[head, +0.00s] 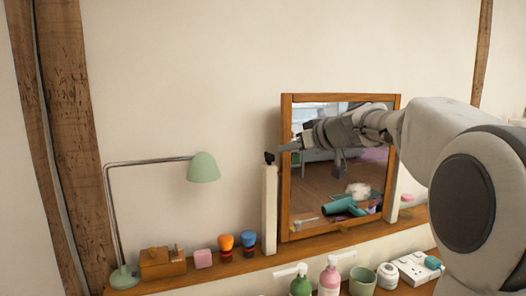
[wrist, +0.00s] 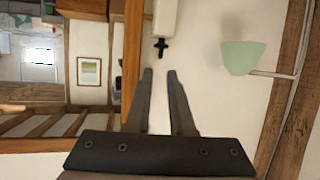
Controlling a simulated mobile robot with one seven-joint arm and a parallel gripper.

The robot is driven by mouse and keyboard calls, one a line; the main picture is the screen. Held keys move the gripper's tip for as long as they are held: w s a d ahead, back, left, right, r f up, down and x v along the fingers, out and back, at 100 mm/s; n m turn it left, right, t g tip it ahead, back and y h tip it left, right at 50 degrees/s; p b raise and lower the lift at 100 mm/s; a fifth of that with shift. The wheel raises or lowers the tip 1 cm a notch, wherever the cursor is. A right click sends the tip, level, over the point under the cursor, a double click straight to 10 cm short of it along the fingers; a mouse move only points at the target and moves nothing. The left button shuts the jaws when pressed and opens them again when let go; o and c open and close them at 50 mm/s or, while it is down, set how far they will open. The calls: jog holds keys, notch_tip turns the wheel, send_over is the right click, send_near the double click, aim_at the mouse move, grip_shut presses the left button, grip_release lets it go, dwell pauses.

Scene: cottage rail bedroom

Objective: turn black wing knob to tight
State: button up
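The black wing knob (head: 269,158) sits at the top of a white post (head: 269,212) left of the mirror. In the wrist view the knob (wrist: 160,46) shows as a small dark cross shape at the end of the white post (wrist: 164,17). My gripper (wrist: 159,72) is open and empty, its two fingers pointing at the knob, which lies just past the tips and roughly between them. In the head view my gripper (head: 284,149) comes from the right, its tips close to the knob. I cannot tell the exact gap, or any tightness mark.
The wood-framed mirror (head: 287,165) stands right beside the post, behind my arm. A green lamp (head: 203,167) is to the left. Orange and blue items, a pink block (head: 203,258), a wooden box (head: 162,262) and bottles (head: 330,277) stand below. The wall left of the knob is clear.

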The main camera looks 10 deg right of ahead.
aim_at(269, 159)
jog(key=p+x, duration=0.1)
jog(key=x, duration=0.6)
jog(key=shift+w+a+f, duration=0.1)
jog(key=shift+w+f, duration=0.1)
jog(key=shift+w, duration=0.1)
grip_shut()
